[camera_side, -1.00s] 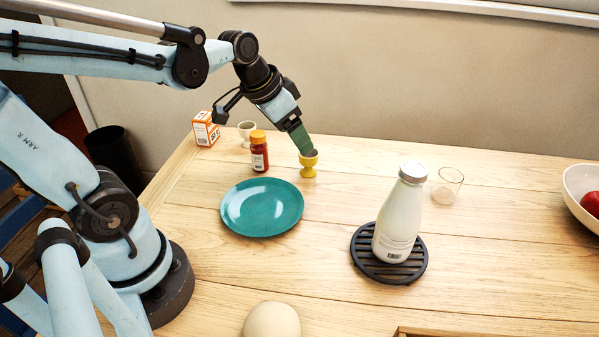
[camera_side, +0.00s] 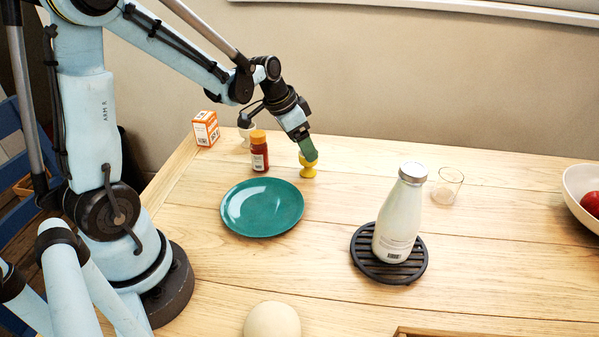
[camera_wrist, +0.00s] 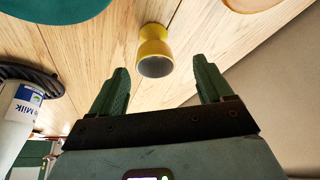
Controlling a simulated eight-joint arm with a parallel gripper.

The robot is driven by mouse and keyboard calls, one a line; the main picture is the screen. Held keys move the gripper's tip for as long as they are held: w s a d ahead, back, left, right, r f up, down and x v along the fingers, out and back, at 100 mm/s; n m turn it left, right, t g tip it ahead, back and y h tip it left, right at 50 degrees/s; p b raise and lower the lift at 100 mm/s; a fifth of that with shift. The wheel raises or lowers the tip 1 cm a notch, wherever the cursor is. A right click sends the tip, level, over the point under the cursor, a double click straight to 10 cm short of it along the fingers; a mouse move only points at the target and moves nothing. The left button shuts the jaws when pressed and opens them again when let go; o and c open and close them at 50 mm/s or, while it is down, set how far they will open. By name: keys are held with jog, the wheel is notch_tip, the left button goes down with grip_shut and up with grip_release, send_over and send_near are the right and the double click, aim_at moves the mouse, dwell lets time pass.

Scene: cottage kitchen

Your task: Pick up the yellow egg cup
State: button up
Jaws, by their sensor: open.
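The yellow egg cup (camera_side: 308,171) stands upright on the wooden table, behind the green plate and right of the red jar. My gripper (camera_side: 309,155) is at the cup's top in the side view, tilted, and its green finger hides part of the rim. In the wrist view the egg cup (camera_wrist: 154,52) lies ahead of and between the two green fingers of my gripper (camera_wrist: 160,80). The fingers are spread apart with nothing between their pads, and a gap shows on each side of the cup.
A red jar with an orange lid (camera_side: 259,152) stands close left of the cup, with a pale egg cup (camera_side: 246,133) and an orange-white box (camera_side: 206,128) behind. The green plate (camera_side: 262,208) lies in front. A milk bottle (camera_side: 398,220) and a glass (camera_side: 447,187) stand to the right.

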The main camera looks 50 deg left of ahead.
jog(key=shift+d+x, duration=0.2)
jog(key=shift+x, duration=0.85)
jog(key=shift+d+x, duration=0.15)
jog(key=shift+x, duration=1.8)
jog(key=c, duration=1.1)
